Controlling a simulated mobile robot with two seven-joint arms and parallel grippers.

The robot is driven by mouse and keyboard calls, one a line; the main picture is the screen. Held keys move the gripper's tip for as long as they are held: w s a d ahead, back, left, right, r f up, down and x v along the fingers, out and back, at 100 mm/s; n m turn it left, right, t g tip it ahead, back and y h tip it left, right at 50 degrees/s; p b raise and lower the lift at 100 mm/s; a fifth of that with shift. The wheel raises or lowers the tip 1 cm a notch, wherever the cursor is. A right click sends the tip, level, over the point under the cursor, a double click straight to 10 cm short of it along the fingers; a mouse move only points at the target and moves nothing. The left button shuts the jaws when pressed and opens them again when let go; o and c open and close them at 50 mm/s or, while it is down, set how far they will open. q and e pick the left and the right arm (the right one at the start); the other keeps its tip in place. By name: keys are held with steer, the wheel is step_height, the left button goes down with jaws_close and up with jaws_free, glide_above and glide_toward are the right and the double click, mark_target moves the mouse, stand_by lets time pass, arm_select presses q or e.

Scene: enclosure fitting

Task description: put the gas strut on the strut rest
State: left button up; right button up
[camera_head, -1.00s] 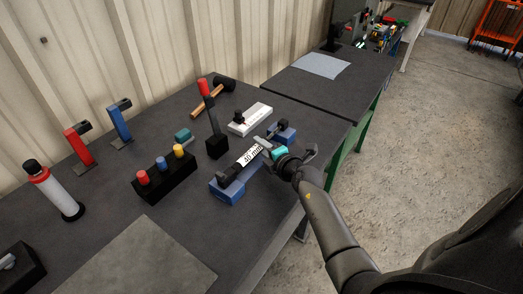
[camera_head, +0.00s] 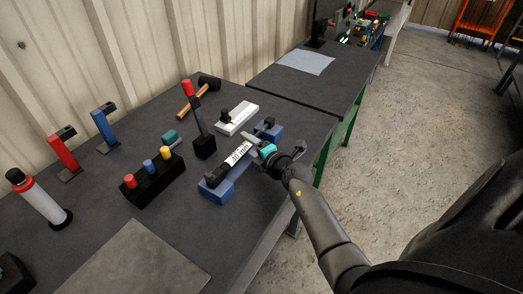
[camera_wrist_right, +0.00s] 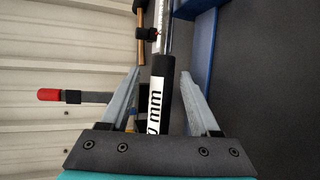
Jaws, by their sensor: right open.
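The gas strut (camera_head: 238,155), a dark cylinder with a white label reading in mm, lies across the blue strut rest (camera_head: 217,193), its ends over the two raised blocks. Whether it is fully seated cannot be told. My right gripper (camera_head: 257,145) is at the strut, just beyond the label. In the right wrist view the open fingers (camera_wrist_right: 161,73) stand on either side of the strut (camera_wrist_right: 160,90), with gaps visible. The blue rest (camera_wrist_right: 199,50) shows beside it there. My left gripper is not in view.
A grey mat (camera_head: 135,262) lies at the front. The table edge runs close on the right.

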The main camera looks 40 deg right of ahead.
steer(key=p+v, duration=0.2)
steer(key=v, duration=0.8)
steer(key=shift+p, duration=0.35)
steer(key=shift+s+r, duration=0.2)
steer(key=shift+s, duration=0.45)
